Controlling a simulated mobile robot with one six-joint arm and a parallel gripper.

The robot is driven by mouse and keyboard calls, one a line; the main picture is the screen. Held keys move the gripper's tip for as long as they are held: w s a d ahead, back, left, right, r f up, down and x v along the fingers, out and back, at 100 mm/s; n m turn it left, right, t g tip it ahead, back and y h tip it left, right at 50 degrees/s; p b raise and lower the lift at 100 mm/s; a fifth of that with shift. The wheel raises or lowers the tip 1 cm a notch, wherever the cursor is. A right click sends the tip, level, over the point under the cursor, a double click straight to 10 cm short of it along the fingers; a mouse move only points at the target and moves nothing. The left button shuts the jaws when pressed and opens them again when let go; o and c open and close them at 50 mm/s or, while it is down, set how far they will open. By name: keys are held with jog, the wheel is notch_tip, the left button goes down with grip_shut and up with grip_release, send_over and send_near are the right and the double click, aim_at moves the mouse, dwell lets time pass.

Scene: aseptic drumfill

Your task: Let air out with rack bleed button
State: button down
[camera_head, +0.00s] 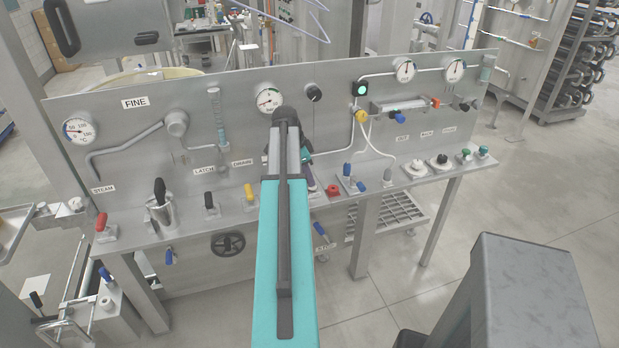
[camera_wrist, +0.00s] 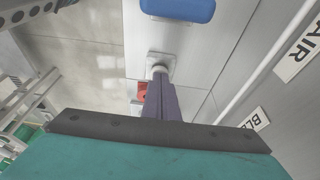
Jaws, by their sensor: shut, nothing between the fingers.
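My gripper (camera_head: 309,184) is shut and empty, seen end-on behind my teal arm, low at the front ledge of the rack panel (camera_head: 330,130). In the wrist view, its dark purple fingers (camera_wrist: 160,97) reach toward a small pale square base (camera_wrist: 161,62) on the ledge. Whether they touch it, I cannot tell. A red part (camera_wrist: 143,91) sits just left of the fingers; a red knob also shows in the head view (camera_head: 333,190). A label starting "BL" (camera_wrist: 251,121) is partly cut off at right. The bleed button itself is not clearly identifiable; my arm or fingers may hide it.
A blue handle (camera_wrist: 178,9) lies beyond the fingers. An "AIR" label (camera_wrist: 300,45) is at right. Blue levers (camera_head: 349,170), a white knob (camera_head: 415,167) and a black knob (camera_head: 441,160) line the ledge. Gauges and a lit green lamp (camera_head: 361,89) are above.

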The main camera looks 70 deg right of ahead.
jog(key=shift+a+f, duration=0.1)
jog(key=shift+a, duration=0.1)
jog(key=shift+w+d+r+p, duration=0.1)
jog(key=shift+r+p, duration=0.55)
jog(key=shift+r, duration=0.5)
jog(key=shift+w+d+r+p, duration=0.1)
jog(key=shift+r+p, duration=0.5)
jog(key=shift+r, duration=0.55)
jog(key=b+v, duration=0.3)
jog(key=v, duration=0.6)
jog(key=shift+r, duration=0.3)
jog(key=shift+a, duration=0.1)
